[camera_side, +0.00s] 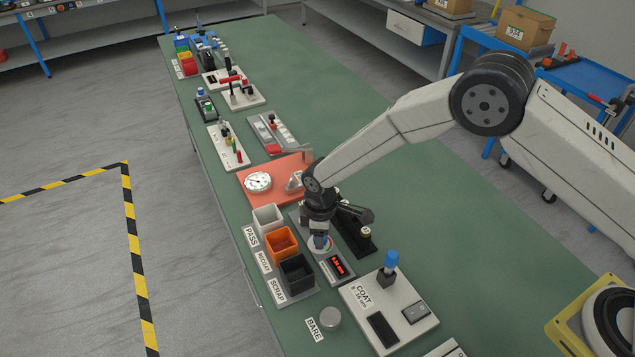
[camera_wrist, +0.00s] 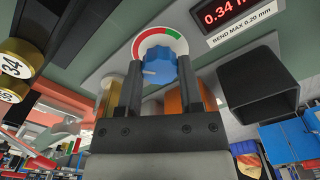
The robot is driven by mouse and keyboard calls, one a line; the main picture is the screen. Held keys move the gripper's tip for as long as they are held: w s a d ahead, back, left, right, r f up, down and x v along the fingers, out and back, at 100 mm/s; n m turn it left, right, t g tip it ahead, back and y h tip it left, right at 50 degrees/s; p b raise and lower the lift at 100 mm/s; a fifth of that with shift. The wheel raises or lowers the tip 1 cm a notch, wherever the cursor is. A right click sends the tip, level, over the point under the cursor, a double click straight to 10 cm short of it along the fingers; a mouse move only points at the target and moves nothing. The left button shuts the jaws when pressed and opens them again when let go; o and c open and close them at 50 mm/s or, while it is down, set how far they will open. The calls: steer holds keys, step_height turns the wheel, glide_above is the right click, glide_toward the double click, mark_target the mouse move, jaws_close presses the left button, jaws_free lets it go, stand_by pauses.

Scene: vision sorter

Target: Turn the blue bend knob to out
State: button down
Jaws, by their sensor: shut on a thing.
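The blue bend knob (camera_wrist: 158,68) sits at the middle of a round dial with a red and green arc (camera_wrist: 160,42). A white pointer mark on the knob faces the lower left in the wrist view. My gripper (camera_wrist: 158,72) is shut on the knob, one dark finger on each side. In the side view my gripper (camera_side: 320,232) is over the dial and mostly covers the knob (camera_side: 320,242). A red readout (camera_wrist: 246,12) beside the dial shows 0.34, above a label "BEND MAX 0.20 mm"; it also glows in the side view (camera_side: 337,265).
A white PASS bin (camera_side: 267,212), an orange bin (camera_side: 281,239) and a black SCRAP bin (camera_side: 296,267) stand close to the left of my gripper. A COAT box (camera_side: 405,318) with a blue-topped post is in front. The green bench is clear on the right.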

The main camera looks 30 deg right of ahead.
steer(key=n, duration=0.4)
steer(key=shift+n, duration=0.3)
steer(key=n, duration=0.4)
steer(key=shift+n, duration=0.3)
steer(key=shift+c, duration=1.2)
jaws_free()
steer(key=shift+r, duration=0.15)
steer(key=shift+r, duration=3.8)
